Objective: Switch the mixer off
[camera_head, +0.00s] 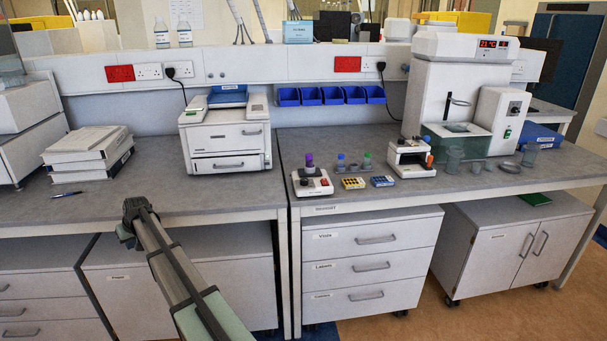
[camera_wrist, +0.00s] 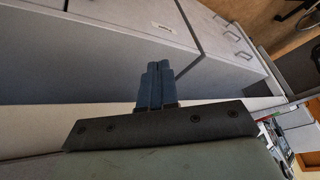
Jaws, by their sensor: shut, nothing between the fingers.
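The mixer appears to be the small white unit (camera_head: 313,184) near the front left of the right-hand bench in the head view. It has a red button or knob on its front and a purple-capped tube standing upright on top. Whether it is running cannot be told. My gripper (camera_wrist: 157,68) is shut and empty in the wrist view, its dark fingers together in front of grey cabinet fronts. In the head view my arm reaches up from the bottom to the left bench's front edge, well left of the mixer. The mixer is not recognisable in the wrist view.
A yellow rack (camera_head: 353,183) and a blue rack (camera_head: 382,181) lie right of the mixer. Blue-capped (camera_head: 341,163) and green-capped (camera_head: 367,161) bottles stand behind. A white printer-like machine (camera_head: 226,137) stands to its left, a microscope-like device (camera_head: 411,160) to its right.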

